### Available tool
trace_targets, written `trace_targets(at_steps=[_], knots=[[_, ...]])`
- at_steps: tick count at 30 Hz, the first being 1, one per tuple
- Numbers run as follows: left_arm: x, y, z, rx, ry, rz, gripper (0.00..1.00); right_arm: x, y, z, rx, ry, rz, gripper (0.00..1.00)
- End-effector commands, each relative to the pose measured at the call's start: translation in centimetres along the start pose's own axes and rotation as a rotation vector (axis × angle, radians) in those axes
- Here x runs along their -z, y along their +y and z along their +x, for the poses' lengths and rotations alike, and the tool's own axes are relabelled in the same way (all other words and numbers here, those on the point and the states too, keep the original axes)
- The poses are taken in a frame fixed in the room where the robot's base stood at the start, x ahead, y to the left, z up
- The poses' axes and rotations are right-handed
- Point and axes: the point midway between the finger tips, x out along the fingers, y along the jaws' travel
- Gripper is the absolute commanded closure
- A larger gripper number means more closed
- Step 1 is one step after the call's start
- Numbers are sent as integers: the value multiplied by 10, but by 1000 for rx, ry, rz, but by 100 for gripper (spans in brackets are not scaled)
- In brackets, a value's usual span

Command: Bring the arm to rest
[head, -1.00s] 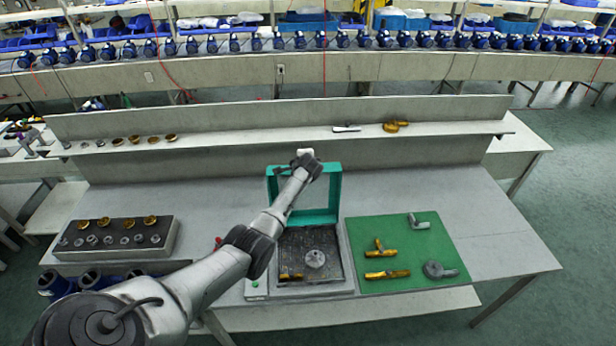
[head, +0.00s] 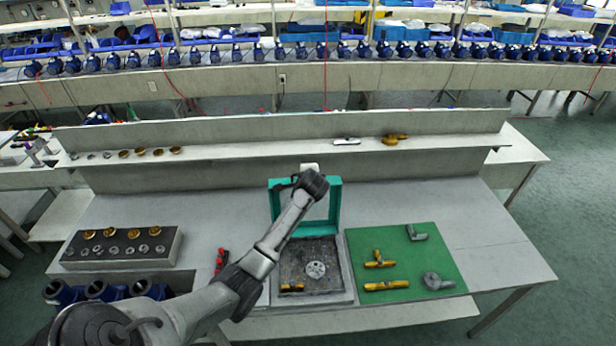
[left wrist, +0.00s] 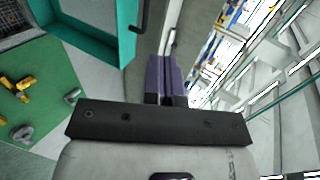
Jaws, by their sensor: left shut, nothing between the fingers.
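My left arm (head: 262,255) reaches from the lower left up over the table, its wrist in front of the open teal lid (head: 335,205). In the left wrist view, the two purple fingers of my left gripper (left wrist: 164,80) are closed together with nothing between them. They are hard to make out in the head view. The teal lid (left wrist: 95,25) stands to the left of the fingers in the wrist view. My right gripper is in neither view.
A box (head: 345,298) holds a round grey part and a brass part. Right of it, a green mat (head: 430,262) carries brass and grey fittings. A dark block (head: 75,262) with small rings stands left, blue pumps (head: 60,293) before it. A shelf (head: 260,147) runs behind.

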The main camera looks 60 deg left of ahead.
Motion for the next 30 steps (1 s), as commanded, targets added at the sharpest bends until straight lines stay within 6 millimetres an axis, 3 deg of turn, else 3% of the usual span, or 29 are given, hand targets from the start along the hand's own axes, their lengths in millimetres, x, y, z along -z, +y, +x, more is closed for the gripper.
trace_targets(at_steps=[16,24,26,30], knots=[[0,-1,-10,-1,0,-21,100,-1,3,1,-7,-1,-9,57],[-5,9,-12,-68,-38,-305,100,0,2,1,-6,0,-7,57],[-2,5,-21,-87,-31,-411,100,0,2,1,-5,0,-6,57],[14,-14,-63,-112,42,-634,100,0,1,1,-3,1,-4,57]])
